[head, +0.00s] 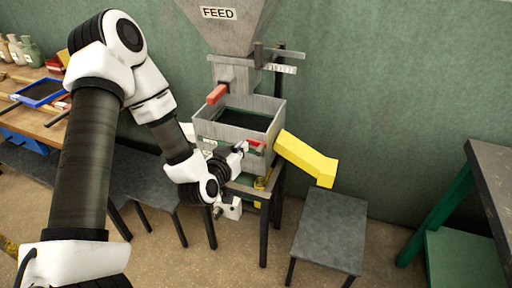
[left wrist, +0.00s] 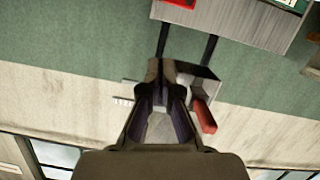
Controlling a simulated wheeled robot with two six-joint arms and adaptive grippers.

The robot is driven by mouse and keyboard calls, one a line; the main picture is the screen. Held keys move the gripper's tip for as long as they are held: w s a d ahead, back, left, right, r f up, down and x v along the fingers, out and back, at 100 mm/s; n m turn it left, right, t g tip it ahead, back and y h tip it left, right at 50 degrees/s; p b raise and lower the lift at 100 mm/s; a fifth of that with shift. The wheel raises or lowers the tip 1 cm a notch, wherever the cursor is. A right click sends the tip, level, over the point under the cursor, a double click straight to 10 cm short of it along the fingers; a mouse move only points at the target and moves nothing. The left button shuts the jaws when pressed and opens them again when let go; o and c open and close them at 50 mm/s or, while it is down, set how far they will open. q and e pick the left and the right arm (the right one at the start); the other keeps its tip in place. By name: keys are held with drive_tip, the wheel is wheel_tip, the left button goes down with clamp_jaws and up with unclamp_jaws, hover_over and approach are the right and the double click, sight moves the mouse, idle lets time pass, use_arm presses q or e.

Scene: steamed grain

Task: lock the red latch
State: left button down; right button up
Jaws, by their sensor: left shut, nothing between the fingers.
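A small red latch (head: 256,146) sits on the front right side of the grey metal box below the feed hopper. My left gripper (head: 243,147) is shut and empty, with its tips close to the left end of the red latch; whether they touch it I cannot tell. In the left wrist view the narrow dark fingers (left wrist: 168,72) are together with nothing between them. A red handle (left wrist: 205,117) shows just right of the fingers there; I cannot tell which red part it is. My right gripper is not in view.
The grey box (head: 210,129) stands under a hopper (head: 228,32) marked FEED. A red handle (head: 217,94) juts from the hopper's neck. A yellow chute (head: 307,158) slopes right toward a dark stool (head: 331,231). A wooden bench with a blue tray (head: 39,92) is left.

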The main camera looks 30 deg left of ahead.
use_arm(q)
drive_tip(key=p, duration=0.1)
hover_over(256, 153)
drive_tip(key=f, duration=0.2)
wheel_tip(256, 153, down, 3)
drive_tip(key=shift+r, duration=0.1)
drive_tip(key=shift+f, duration=0.5)
